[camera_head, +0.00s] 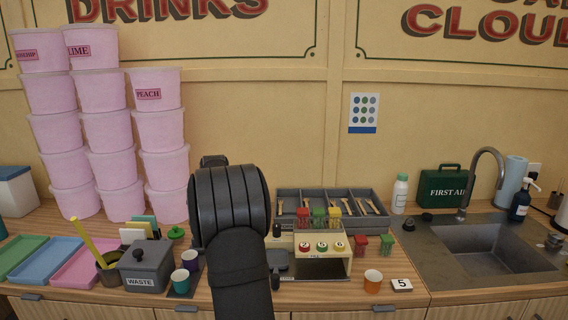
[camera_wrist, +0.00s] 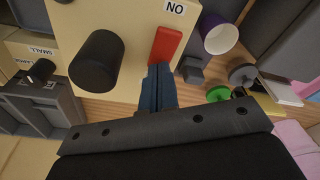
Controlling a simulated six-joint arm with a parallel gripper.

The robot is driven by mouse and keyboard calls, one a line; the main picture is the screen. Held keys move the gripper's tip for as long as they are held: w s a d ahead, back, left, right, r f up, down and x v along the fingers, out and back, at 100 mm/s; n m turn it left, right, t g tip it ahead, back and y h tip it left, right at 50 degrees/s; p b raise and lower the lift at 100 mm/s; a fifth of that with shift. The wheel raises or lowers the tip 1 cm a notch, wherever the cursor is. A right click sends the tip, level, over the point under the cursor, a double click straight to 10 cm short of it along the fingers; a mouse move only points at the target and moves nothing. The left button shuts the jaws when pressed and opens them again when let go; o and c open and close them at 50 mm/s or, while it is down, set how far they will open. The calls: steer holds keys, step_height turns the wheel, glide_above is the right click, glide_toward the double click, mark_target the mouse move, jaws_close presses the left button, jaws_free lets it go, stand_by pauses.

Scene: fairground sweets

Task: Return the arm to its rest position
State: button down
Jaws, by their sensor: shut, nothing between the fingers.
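My gripper shows in the wrist view (camera_wrist: 159,76), its dark blue fingers closed together with nothing between them. Its tips are next to a red switch (camera_wrist: 166,43) on a cream panel (camera_wrist: 135,18) marked "NO"; I cannot tell whether they touch it. A black knob (camera_wrist: 97,58) stands to the left of the fingers. In the head view my dark arm rises at the centre of the counter and hides most of what is behind it. The fingers cannot be made out there.
A cream dispenser with coloured numbered buttons (camera_head: 322,247) stands right of my arm, before a grey divided tray (camera_head: 375,221). A grey waste bin (camera_head: 147,266) and cups stand to the left. Stacked pink tubs (camera_head: 160,130) tower at the back left. A sink (camera_head: 485,248) is at right.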

steer(key=shift+r, duration=3.85)
steer(key=s+d+r+m, duration=0.1)
steer(key=s+d+r, duration=0.1)
steer(key=d, duration=0.7)
steer(key=s+d+r+m+t, duration=0.1)
steer(key=s+d+r+m, duration=0.1)
steer(key=s+d, duration=0.3)
steer(key=s+d+r+m+h, duration=0.1)
steer(key=s+d+r+m, duration=0.1)
steer(key=d, duration=1.1)
step_height(320, 180, up, 2)
steer(key=shift+s+r+t, duration=0.1)
steer(key=shift+s+t, duration=0.3)
steer(key=shift+s, duration=0.35)
steer(key=c, duration=1.3)
jaws_free()
steer(key=o, duration=1.3)
steer(key=a+r+n+h, duration=0.1)
steer(key=a+n, duration=0.7)
steer(key=shift+s+a+r, duration=0.2)
steer(key=shift+s+r, duration=0.15)
steer(key=shift+s, duration=0.05)
steer(key=s+a+r+n+h, duration=0.1)
steer(key=s+a+r+n, duration=0.1)
steer(key=a+n, duration=0.55)
steer(key=w+d+f+n, duration=0.1)
steer(key=w+d+f, duration=0.1)
steer(key=f, duration=0.7)
steer(key=shift+w+t, duration=0.3)
steer(key=shift+w, duration=0.4)
